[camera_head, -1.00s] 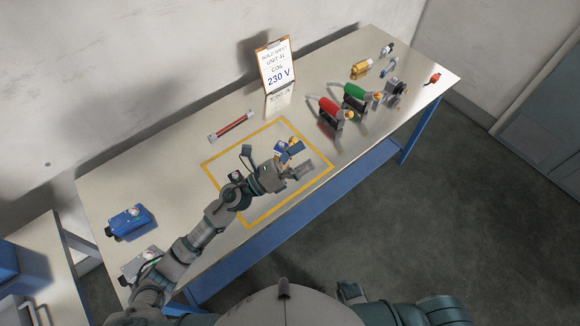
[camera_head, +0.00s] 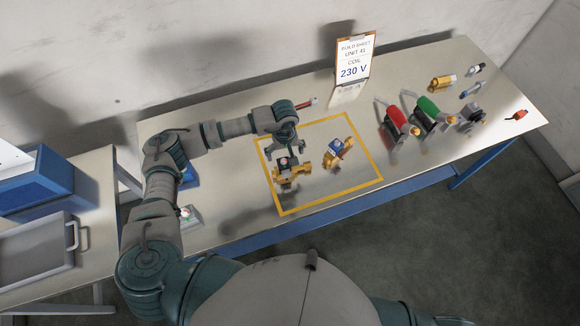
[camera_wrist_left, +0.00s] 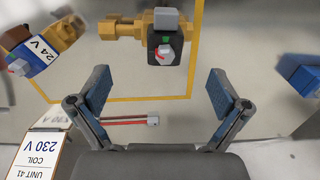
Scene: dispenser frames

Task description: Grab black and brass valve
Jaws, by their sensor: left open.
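The black and brass valve (camera_head: 291,174) is at the left part of the yellow-outlined square on the table. In the left wrist view the valve (camera_wrist_left: 165,40) shows a black body with a grey top and brass ends. My left gripper (camera_head: 285,148) is open above and just behind this valve. In the left wrist view the gripper (camera_wrist_left: 162,92) has its fingers spread, with the valve beyond the fingertips and not between them. A second valve, brass with a blue 24 V coil (camera_head: 338,150), lies to the right in the square. My right gripper is out of view.
A build sheet (camera_head: 353,66) reading 230 V stands at the back. Red (camera_head: 396,120) and green (camera_head: 430,108) handled tools stand to the right, with several small parts beyond. A blue box (camera_wrist_left: 303,72) shows in the left wrist view. The square's front right is clear.

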